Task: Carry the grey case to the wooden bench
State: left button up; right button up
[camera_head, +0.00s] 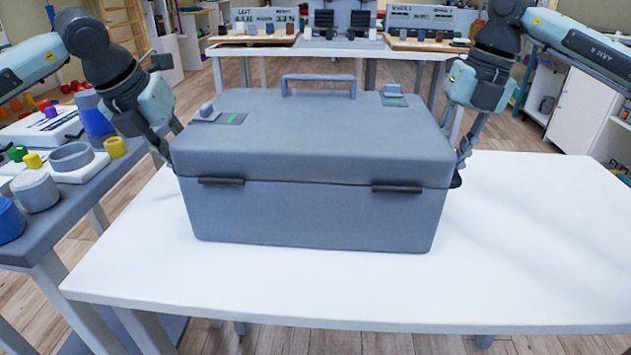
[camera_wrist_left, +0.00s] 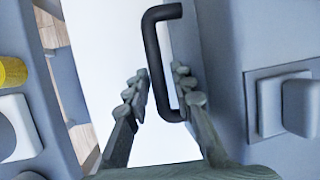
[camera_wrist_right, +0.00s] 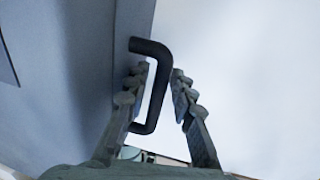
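The grey case (camera_head: 315,210) stands shut and upright on a white table (camera_head: 540,240), with a grey top handle (camera_head: 318,77) and black side handles. My left gripper (camera_head: 165,148) is at the case's left side. In the left wrist view its open fingers (camera_wrist_left: 160,92) stand either side of a black side handle (camera_wrist_left: 153,45), with a gap visible. My right gripper (camera_head: 462,152) is at the right side. In the right wrist view its open fingers (camera_wrist_right: 156,92) straddle the other black handle (camera_wrist_right: 158,75). I cannot tell for certain which furniture is the wooden bench.
A long table at the back carries wooden boards (camera_head: 425,45) with small blocks. A white cabinet (camera_head: 575,112) stands at the right. The white table's right part is clear.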

pick_arm(q)
jog(key=shift+f, duration=0.1)
pick_arm(e)
jog(key=shift+f, duration=0.1)
pick_arm(q)
jog(key=shift+c, duration=0.5)
pick_arm(e)
jog(key=shift+c, duration=0.5)
pick_arm(q)
grip_shut()
pick_arm(e)
grip_shut()
pick_arm(q)
jog(key=shift+w+r, duration=0.1)
jog(key=shift+r, duration=0.15)
pick_arm(e)
jog(key=shift+w+r, duration=0.1)
jog(key=shift+r, duration=0.1)
